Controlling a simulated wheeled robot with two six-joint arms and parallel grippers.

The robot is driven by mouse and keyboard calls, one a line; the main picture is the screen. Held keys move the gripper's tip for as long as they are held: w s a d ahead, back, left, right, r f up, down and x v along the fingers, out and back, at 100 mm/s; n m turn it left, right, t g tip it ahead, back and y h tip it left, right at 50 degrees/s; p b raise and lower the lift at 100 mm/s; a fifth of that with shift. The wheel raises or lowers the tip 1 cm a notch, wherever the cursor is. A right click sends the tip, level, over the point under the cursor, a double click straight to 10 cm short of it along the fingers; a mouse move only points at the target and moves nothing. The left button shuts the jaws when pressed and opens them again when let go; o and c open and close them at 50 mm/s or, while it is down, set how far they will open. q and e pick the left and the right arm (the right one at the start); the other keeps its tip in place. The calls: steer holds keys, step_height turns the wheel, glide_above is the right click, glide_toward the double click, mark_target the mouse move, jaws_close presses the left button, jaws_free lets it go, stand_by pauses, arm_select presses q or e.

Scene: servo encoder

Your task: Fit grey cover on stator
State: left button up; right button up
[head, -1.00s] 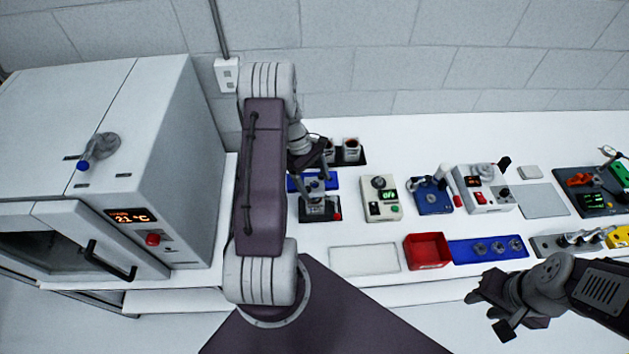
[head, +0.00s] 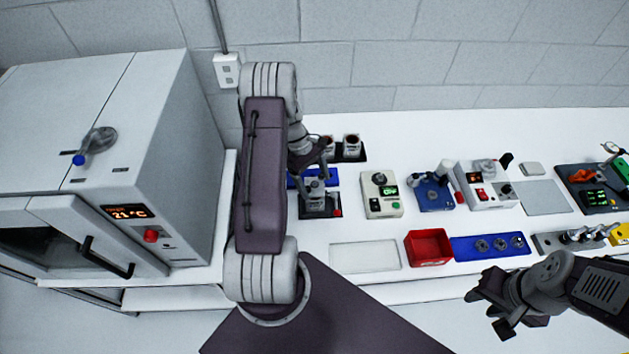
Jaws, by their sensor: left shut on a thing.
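The left arm hides part of this area. My right gripper (head: 491,308) is open and empty in front of the bench at the lower right.
A beige control box (head: 381,195) is to the right. A red bin (head: 428,248) and pale mat (head: 365,256) lie in front. A large oven (head: 180,170) bounds the left.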

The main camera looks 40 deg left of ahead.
arm_select(q)
steer(key=shift+f, duration=0.45)
steer(key=shift+f+b, duration=0.1)
steer(key=shift+b, duration=0.2)
steer(key=shift+f+b, duration=0.55)
steer(key=shift+f, duration=0.35)
steer(key=o, duration=1.5)
steer(key=shift+r, duration=0.1)
step_height(320, 180, up, 9)
steer(key=p, duration=0.7)
steer(key=shift+p, duration=0.3)
